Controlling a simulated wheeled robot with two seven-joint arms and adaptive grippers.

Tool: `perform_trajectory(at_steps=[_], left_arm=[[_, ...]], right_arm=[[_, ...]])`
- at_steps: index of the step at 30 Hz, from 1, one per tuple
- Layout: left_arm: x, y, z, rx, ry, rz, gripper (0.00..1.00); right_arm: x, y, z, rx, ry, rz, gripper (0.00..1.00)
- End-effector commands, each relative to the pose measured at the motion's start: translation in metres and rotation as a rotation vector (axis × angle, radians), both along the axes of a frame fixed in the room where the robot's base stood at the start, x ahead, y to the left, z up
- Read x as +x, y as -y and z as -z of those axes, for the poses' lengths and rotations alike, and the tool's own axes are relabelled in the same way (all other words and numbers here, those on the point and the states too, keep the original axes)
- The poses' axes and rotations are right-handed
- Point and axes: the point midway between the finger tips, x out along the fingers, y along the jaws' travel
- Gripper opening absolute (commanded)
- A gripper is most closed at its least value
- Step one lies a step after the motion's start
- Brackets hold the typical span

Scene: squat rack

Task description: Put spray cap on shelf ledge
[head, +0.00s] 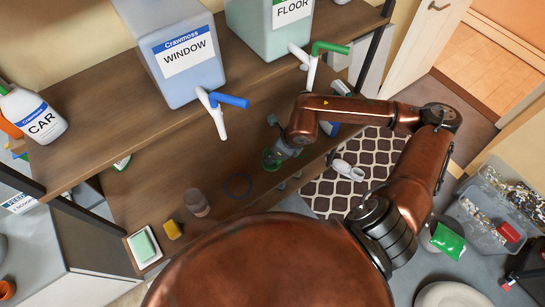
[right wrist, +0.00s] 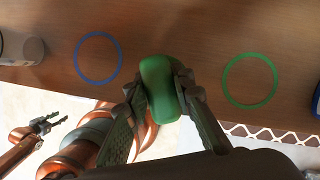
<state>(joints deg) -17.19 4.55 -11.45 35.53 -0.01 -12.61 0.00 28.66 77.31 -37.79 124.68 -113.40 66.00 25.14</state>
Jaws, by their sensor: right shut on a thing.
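The green spray cap (right wrist: 158,82) is a rounded green piece between the fingers of my right gripper (right wrist: 160,95) in the right wrist view. That gripper is shut on it, over the wooden shelf ledge (right wrist: 200,25), between a blue ring (right wrist: 98,58) and a green ring (right wrist: 250,80). I cannot tell whether the cap touches the wood. My left gripper (right wrist: 48,123) shows at lower left in the right wrist view, open and empty.
Jugs labelled WINDOW (head: 185,70) and FLOOR (head: 270,25) stand on the upper shelf, their taps overhanging its edge. A cup (head: 196,203), a yellow block (head: 173,229) and a sponge dish (head: 145,246) are on the lower shelf. A crate (head: 480,232) stands on the floor.

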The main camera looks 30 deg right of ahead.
Motion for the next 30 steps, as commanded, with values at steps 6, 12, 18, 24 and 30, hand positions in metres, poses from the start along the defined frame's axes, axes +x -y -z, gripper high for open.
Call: perform_trajectory(at_steps=[6, 12, 18, 24, 30], left_arm=[[0.0, 0.0, -0.003, 0.0, 0.001, 0.0, 0.4], [0.002, 0.0, -0.013, 0.001, 0.002, 0.0, 0.4], [0.002, 0.0, -0.013, 0.001, 0.003, 0.0, 0.4], [0.001, -0.001, -0.01, 0.001, 0.002, 0.0, 0.4], [0.001, -0.001, -0.011, 0.001, 0.002, 0.0, 0.4]], right_arm=[[0.007, 0.005, 0.011, 0.002, -0.002, 0.001, 0.0], [0.009, 0.007, 0.037, 0.002, -0.002, -0.001, 0.0], [0.01, 0.008, 0.046, 0.0, 0.0, -0.001, 0.0], [0.01, 0.008, 0.049, 0.001, 0.0, 0.0, 0.0], [0.01, 0.008, 0.048, 0.001, 0.0, 0.0, 0.35]])
